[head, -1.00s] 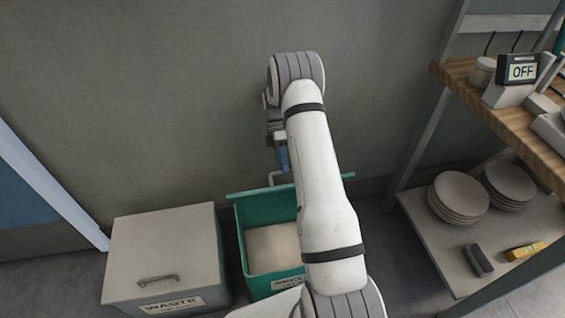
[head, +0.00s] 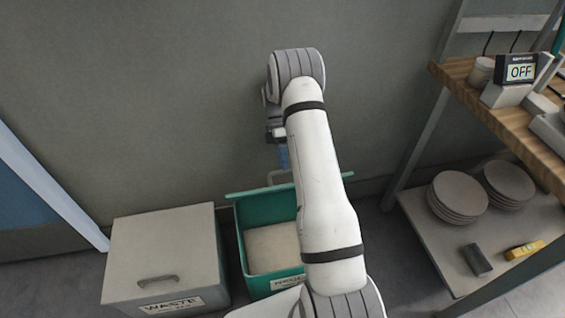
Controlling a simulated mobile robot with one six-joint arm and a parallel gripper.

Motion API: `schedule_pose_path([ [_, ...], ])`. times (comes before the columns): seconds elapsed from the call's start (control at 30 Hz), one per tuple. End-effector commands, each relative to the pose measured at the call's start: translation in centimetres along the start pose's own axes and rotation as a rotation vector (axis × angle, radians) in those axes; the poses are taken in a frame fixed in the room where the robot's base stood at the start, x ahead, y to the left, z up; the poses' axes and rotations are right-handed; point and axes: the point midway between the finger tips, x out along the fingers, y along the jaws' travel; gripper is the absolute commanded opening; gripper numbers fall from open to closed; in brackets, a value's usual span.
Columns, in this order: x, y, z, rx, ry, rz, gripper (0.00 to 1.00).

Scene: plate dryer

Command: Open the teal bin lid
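The teal bin (head: 241,236) stands on the floor by the wall, and its inside with a pale bottom or contents shows. Its teal lid (head: 245,193) is up at the back, seen nearly edge-on as a thin strip. A pale handle (head: 274,178) shows just behind the lid's top edge. My gripper (head: 284,160) is above and behind the lid, close to the handle. My arm hides the right part of the bin and lid. The fingers are small and partly hidden, so I cannot tell whether they touch the handle.
A grey waste bin (head: 165,245) with a shut lid and a handle stands left of the teal bin. At the right is a shelf unit with a wooden top (head: 500,108), stacked plates (head: 458,195) and a yellow object (head: 524,250) below. The wall is close behind.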

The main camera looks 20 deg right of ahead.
Motion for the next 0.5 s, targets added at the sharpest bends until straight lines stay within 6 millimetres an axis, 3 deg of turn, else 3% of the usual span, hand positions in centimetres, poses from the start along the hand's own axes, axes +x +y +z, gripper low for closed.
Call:
schedule_pose_path([
  [0.3,-4.7,-4.2,0.0,0.000,0.000,0.003,0.34],
  [0.5,-6.2,-5.7,0.0,0.000,0.000,0.001,0.34],
])
